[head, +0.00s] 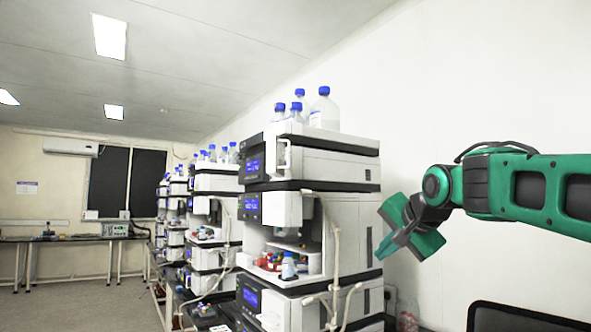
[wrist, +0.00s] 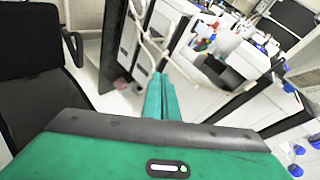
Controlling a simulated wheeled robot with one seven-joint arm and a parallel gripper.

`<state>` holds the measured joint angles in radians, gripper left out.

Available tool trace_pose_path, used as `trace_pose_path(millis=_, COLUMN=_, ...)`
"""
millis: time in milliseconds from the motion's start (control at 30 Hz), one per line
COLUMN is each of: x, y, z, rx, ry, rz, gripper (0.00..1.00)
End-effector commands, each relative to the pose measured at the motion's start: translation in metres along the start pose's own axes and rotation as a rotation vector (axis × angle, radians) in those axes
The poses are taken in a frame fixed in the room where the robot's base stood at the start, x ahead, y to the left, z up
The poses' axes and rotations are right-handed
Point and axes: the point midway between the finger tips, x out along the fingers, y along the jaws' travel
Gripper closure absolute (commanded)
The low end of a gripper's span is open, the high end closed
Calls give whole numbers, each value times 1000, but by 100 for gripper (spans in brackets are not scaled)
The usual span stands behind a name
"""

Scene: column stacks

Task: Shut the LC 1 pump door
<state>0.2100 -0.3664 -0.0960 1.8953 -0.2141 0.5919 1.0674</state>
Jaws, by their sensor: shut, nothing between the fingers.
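The nearest instrument stack (head: 315,220) stands right of centre in the head view, with several white modules and blue displays. I cannot read any label, so I cannot tell which module is the LC 1 pump. The top module (head: 340,165) has a white handle-like piece at its front left. A middle bay (head: 290,262) is open, with small coloured vials or fittings inside. My gripper (head: 384,250) is to the right of the stack, apart from it in the picture. In the wrist view its green fingers (wrist: 158,95) are together and empty, pointing towards the stack's side.
Blue-capped bottles (head: 322,110) stand on top of the stack. Pale tubing (head: 335,260) hangs along its side. More stacks (head: 205,220) recede to the left. A dark chair (wrist: 40,75) is at the left in the wrist view. Open floor lies at the left.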

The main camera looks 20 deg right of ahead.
Motion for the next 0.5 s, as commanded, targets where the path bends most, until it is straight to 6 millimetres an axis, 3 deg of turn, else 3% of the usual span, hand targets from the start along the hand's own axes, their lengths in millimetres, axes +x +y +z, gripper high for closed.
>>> trace_pose_path(millis=33, x=-10, y=-50, z=-8, rx=55, ry=15, rz=-102, gripper=100)
trace_pose_path(millis=100, x=-29, y=-112, z=-12, rx=141, ry=11, rz=-237, gripper=100)
trace_pose_path(millis=200, x=-58, y=-181, z=-13, rx=245, ry=-22, rz=-395, gripper=100)
trace_pose_path(millis=300, x=-84, y=-227, z=-10, rx=317, ry=-63, rz=-507, gripper=100)
trace_pose_path(millis=400, x=-99, y=-252, z=-8, rx=359, ry=-94, rz=-567, gripper=100)
trace_pose_path(millis=500, x=-103, y=-264, z=-6, rx=377, ry=-110, rz=-591, gripper=100)
